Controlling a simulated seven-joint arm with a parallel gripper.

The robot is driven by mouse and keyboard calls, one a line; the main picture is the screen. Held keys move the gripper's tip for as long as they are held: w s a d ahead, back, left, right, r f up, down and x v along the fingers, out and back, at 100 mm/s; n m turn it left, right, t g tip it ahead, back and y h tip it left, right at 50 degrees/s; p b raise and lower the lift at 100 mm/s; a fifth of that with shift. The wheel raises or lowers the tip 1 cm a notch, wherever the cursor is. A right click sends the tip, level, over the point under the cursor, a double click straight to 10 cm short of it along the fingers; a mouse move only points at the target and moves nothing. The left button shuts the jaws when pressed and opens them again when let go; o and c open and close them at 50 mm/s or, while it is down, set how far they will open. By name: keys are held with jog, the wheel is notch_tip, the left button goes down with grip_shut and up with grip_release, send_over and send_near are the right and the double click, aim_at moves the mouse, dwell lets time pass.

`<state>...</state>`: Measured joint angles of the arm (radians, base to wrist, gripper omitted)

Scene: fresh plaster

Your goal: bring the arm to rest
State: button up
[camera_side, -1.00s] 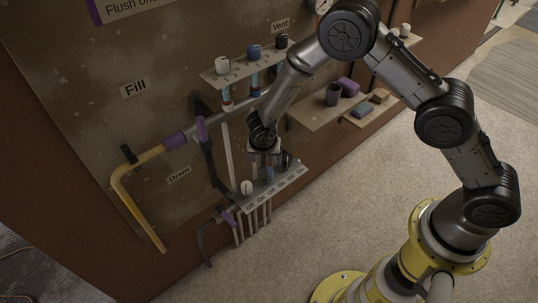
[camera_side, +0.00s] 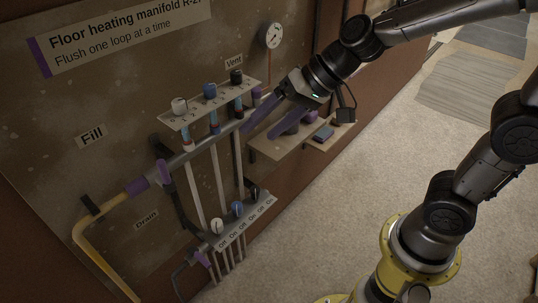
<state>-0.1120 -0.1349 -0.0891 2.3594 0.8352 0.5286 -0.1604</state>
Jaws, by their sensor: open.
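My gripper (camera_side: 260,133) is open, with two long purple fingers apart and nothing seen between them. It points down and left in front of the wall, right of the manifold's upper bracket (camera_side: 198,112) and in front of a wooden shelf (camera_side: 268,149). My arm reaches in from the upper right. The lower bracket (camera_side: 238,226), marked "On" and "Off", carries a white knob (camera_side: 217,227), a blue knob (camera_side: 238,208) and a black knob (camera_side: 254,192). My gripper is above this bracket and apart from it.
White (camera_side: 179,106), blue (camera_side: 210,91) and black (camera_side: 236,76) caps top the upper bracket. A gauge (camera_side: 273,36) is above my gripper. A yellow pipe (camera_side: 88,233) is at left. The floor right is open.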

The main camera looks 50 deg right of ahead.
jog(key=s+d+n+h, duration=0.2)
jog(key=s+d, duration=0.4)
jog(key=s, duration=0.2)
jog(key=s+d+n+h, duration=0.2)
jog(key=s+d, duration=0.4)
jog(key=s, duration=0.3)
jog(key=shift+g+h, duration=0.4)
jog(key=shift+h, duration=0.4)
jog(key=shift+f, duration=0.1)
